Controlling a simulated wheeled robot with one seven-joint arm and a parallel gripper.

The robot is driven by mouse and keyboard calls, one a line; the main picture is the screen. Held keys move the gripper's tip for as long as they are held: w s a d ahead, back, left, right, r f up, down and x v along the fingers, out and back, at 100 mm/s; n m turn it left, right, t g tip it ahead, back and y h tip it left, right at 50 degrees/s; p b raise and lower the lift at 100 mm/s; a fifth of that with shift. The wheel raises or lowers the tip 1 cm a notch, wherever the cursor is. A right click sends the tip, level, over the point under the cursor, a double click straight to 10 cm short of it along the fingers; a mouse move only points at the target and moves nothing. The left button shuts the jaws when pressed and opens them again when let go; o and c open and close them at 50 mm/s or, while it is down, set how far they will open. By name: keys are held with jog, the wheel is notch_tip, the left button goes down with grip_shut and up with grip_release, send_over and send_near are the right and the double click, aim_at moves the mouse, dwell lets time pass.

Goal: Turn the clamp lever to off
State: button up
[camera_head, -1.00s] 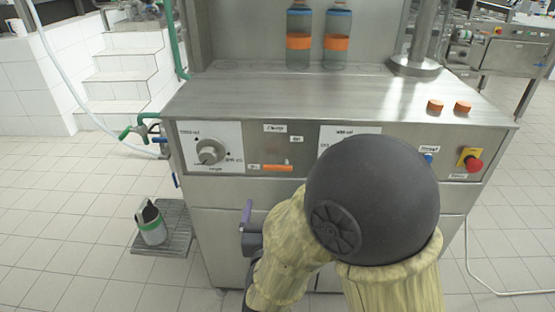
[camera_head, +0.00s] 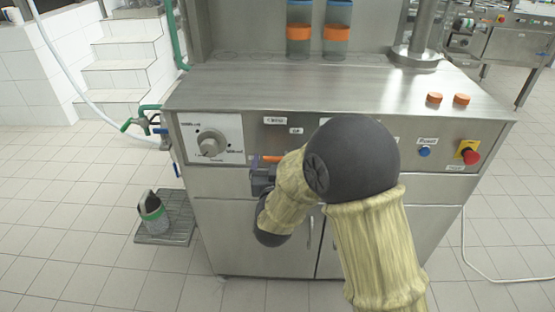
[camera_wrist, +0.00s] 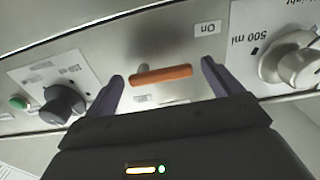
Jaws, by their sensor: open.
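The clamp lever (camera_head: 272,158) is a short orange bar on the machine's steel front panel. It lies about level, partly hidden by my arm in the head view. In the wrist view, which shows the panel upside down, the lever (camera_wrist: 160,75) lies crosswise between my fingertips. An "On" label (camera_wrist: 207,29) sits beyond its right end, and a small label (camera_wrist: 148,98), partly hidden, sits on the near side. My gripper (camera_wrist: 162,72) is open, one finger beyond each end of the lever, with no clear contact. In the head view my gripper (camera_head: 262,174) is at the panel.
A large dial (camera_head: 210,144) is left of the lever. A dark knob (camera_wrist: 63,103) shows in the wrist view. A red emergency button (camera_head: 471,157) and blue button (camera_head: 424,152) are at the right. Two orange caps (camera_head: 435,98) lie on the worktop; two bottles (camera_head: 337,15) stand behind.

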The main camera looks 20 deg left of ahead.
jog(key=shift+x, duration=0.8)
jog(key=c, duration=1)
